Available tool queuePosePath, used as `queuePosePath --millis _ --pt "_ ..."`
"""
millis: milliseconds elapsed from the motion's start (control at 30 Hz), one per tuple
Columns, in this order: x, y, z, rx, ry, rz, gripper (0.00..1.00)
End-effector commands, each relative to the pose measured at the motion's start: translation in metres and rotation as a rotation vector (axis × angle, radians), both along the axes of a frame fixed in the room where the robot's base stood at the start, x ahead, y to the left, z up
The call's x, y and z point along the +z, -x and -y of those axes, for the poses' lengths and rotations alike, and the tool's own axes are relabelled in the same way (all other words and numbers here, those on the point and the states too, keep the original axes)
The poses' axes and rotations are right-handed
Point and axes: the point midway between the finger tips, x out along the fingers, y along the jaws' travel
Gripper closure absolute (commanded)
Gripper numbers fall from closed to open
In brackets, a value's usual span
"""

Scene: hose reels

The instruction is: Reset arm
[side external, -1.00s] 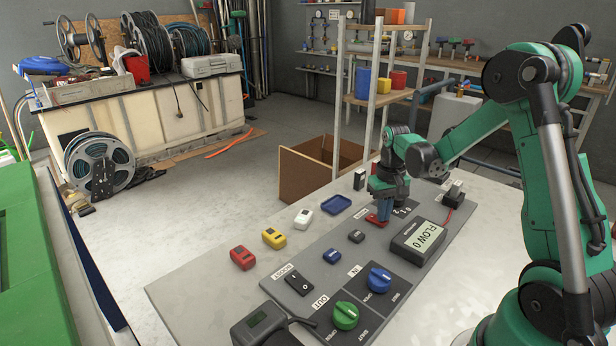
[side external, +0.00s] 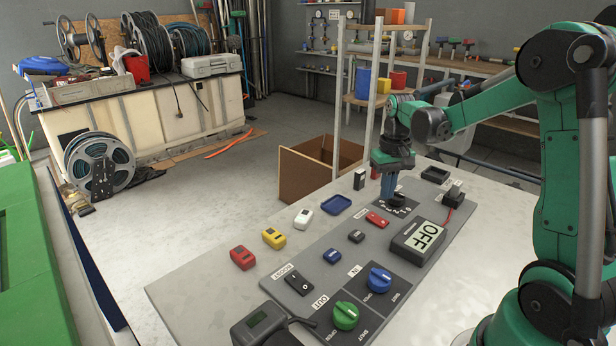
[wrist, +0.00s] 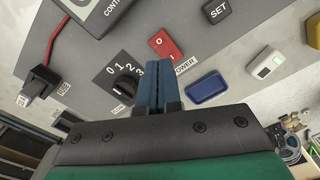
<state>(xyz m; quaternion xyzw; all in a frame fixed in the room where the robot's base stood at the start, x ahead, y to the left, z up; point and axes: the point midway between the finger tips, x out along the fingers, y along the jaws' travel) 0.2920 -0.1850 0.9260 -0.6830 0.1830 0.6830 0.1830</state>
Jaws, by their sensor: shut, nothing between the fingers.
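My gripper (side external: 388,190) is shut and empty above the grey panel, just behind the red power switch (side external: 377,219). In the wrist view its blue fingers (wrist: 148,65) are pressed together, between the red switch (wrist: 164,44) and the black numbered dial (wrist: 126,87). In the side view my fingers partly hide that dial. The control box (side external: 418,243) has a display that reads OFF. The blue knob (side external: 380,278) and the green knob (side external: 345,315) stand at the panel's front, by the black boost switch (side external: 299,283).
A blue tray (side external: 336,205), a white device (side external: 303,218), a yellow one (side external: 274,238) and a red one (side external: 244,257) lie on the table beside the panel. A black socket with a red cable (side external: 453,193) is right of my gripper. A shelf rack (side external: 378,100) stands behind.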

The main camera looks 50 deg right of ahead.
Motion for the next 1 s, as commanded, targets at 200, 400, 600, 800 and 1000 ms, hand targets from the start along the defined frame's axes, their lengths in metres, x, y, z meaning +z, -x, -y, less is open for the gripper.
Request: queuePosePath --millis 200,400,600,800,1000 --pt "0.011 0.0 0.0 0.0 0.0 0.0 1.0" --pt "0.011 0.0 0.0 0.0 0.0 0.0 1.0" --pt "0.018 -0.002 -0.013 0.033 0.018 0.029 1.0" --pt "0.045 -0.001 -0.071 0.179 0.089 0.181 1.0" --pt "0.06 0.014 -0.133 0.349 0.144 0.384 1.0"
